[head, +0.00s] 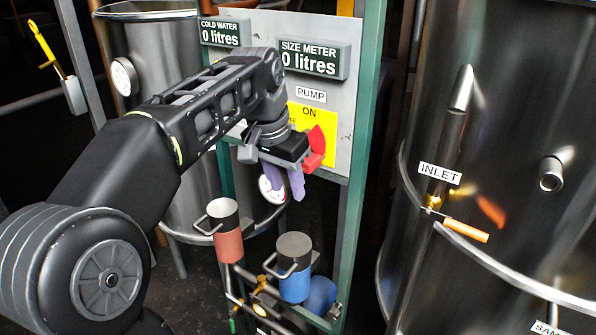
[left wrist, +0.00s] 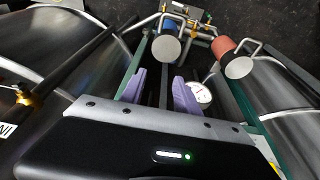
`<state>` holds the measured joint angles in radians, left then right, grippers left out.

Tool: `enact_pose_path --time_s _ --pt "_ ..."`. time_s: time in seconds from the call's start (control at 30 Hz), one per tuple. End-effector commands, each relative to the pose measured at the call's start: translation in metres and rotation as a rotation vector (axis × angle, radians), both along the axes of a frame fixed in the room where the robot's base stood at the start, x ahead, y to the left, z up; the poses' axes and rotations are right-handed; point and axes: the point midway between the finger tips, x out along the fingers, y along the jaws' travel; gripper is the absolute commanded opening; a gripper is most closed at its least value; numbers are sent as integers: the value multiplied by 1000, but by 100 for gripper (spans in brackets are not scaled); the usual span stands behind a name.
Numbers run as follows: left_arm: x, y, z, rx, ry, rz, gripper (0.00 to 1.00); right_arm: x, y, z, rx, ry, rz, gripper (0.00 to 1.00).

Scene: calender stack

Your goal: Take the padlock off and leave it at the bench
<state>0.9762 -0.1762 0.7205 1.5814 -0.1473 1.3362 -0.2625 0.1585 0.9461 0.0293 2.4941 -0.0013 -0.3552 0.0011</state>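No padlock can be made out clearly in either view. A red part (head: 326,126) sits on the yellow ON plate (head: 303,111) of the pump panel in the head view. It is partly hidden behind my left gripper, and I cannot tell whether it is the switch handle alone or includes a padlock. My left gripper (head: 286,197) hangs in front of the panel's lower edge with its purple fingers pointing down. In the left wrist view the fingers (left wrist: 160,80) stand apart with nothing between them. My right gripper is in neither view. I cannot make out a bench.
Red (head: 228,244) and blue (head: 295,288) canisters with handles stand below the panel. A round gauge (head: 271,188) is behind my gripper. Steel tanks stand left (head: 160,60) and right (head: 520,110). A green frame post (head: 362,150) borders the panel. An orange-handled valve (head: 466,231) sticks out at right.

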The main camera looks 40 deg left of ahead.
Motion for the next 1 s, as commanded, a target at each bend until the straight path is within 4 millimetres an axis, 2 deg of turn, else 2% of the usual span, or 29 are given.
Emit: enact_pose_path --time_s 0.33,0.53,0.67,1.0 --pt "-3 0 4 6 4 2 38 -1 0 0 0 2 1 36" --pt "2 1 5 5 6 1 38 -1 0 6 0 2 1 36" --pt "11 1 6 4 7 0 38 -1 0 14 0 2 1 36" --pt "48 0 9 -1 5 -1 38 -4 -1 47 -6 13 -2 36"
